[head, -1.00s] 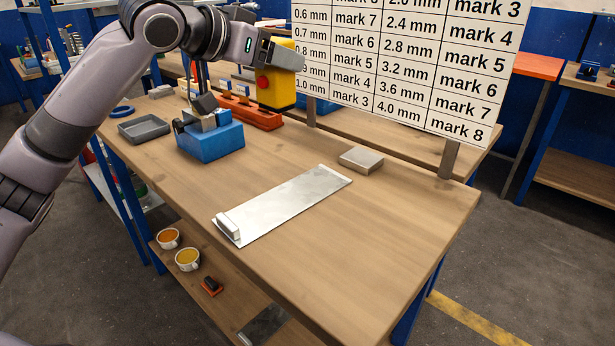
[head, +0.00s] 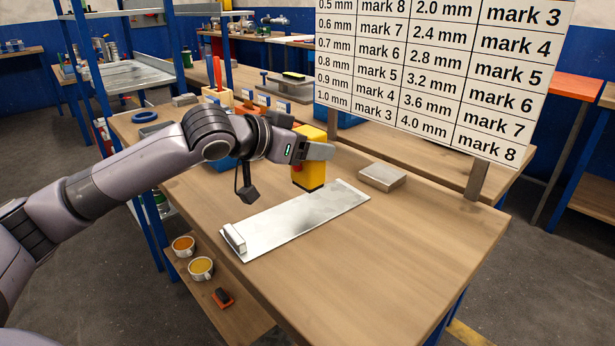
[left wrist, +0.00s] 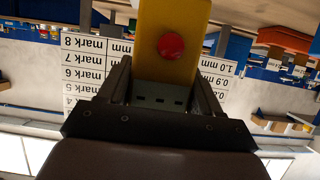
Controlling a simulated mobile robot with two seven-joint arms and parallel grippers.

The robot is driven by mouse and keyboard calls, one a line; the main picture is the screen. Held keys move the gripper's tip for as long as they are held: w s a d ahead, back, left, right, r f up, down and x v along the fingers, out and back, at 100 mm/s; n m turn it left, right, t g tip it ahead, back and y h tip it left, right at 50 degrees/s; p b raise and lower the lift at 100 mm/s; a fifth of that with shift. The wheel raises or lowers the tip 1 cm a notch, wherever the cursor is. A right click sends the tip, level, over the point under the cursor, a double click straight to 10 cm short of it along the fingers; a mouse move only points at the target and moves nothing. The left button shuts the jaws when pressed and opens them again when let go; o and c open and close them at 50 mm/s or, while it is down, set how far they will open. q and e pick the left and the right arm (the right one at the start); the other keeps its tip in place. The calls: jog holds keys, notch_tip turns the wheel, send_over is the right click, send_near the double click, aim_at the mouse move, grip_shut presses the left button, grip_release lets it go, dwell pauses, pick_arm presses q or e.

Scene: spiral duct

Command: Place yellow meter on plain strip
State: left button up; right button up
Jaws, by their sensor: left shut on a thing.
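The yellow meter (head: 309,172) is held by my left gripper (head: 316,150) in the head view. It stands upright just above or at the far end of the plain metal strip (head: 300,218); I cannot tell whether they touch. In the left wrist view, the meter (left wrist: 172,22) with its red button sits between the fingers of my left gripper (left wrist: 160,80). The strip lies flat on the bench, with a small raised block at its near left end. My right gripper is in no view.
A grey flat block (head: 382,177) lies right of the strip's far end. A lettered board (head: 420,75) stands on posts behind. The wooden bench (head: 400,240) is clear at front right. Cups (head: 201,268) sit on the lower shelf.

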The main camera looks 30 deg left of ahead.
aim_at(298, 171)
pick_arm(q)
jog(key=shift+f+b, duration=0.4)
jog(key=shift+f, duration=2.25)
jog(key=shift+f, duration=0.15)
jog(key=o, duration=1.2)
jog(key=v, duration=1.2)
jog(key=shift+b, duration=0.35)
